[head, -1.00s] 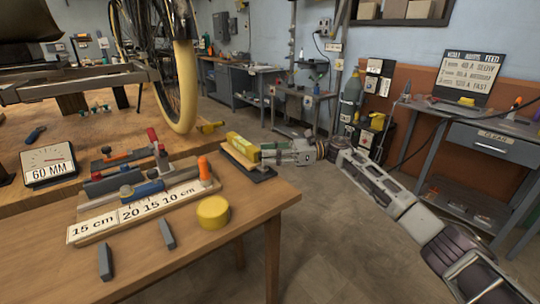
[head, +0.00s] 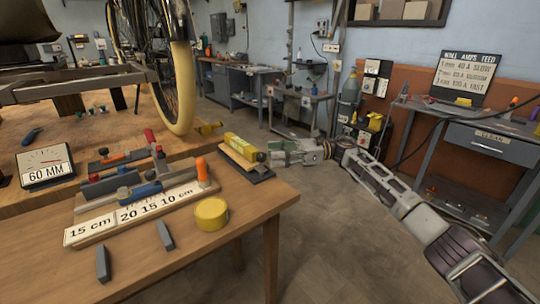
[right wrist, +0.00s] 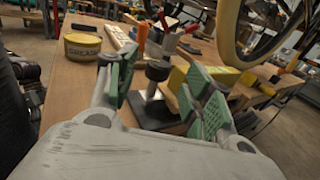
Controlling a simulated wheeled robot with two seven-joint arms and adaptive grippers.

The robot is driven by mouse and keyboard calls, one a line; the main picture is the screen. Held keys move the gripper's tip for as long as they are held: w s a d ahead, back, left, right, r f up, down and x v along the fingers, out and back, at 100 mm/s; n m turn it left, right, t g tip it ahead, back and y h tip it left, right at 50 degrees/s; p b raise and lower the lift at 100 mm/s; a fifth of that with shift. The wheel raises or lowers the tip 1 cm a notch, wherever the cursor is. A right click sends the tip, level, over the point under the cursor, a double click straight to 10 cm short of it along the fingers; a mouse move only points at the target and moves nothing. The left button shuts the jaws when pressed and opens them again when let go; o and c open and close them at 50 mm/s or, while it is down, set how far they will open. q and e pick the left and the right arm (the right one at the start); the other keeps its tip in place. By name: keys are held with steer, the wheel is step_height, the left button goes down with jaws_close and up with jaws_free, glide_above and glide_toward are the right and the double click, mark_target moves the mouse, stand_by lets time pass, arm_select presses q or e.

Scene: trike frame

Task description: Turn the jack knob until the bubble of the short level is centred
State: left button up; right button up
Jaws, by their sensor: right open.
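The short level, a yellow block (head: 242,147), lies on a dark base plate (head: 262,178) at the table's right edge. In the right wrist view the level (right wrist: 179,82) is partly hidden behind a finger. A black knob on a metal stem, seemingly the jack knob (right wrist: 158,70), stands over the dark plate between my fingers. My right gripper (head: 274,152) is open, at the level's right end; its green pads are on either side of the knob with visible gaps in the right wrist view (right wrist: 162,78). The bubble is too small to read. My left gripper is out of view.
A yellow tin (head: 211,213), a board with length labels (head: 90,229), grey blocks (head: 165,236) and a 60 MM dial gauge (head: 46,166) sit left of the level. A wheel (head: 178,90) stands behind.

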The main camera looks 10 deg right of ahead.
steer(key=d, duration=0.9)
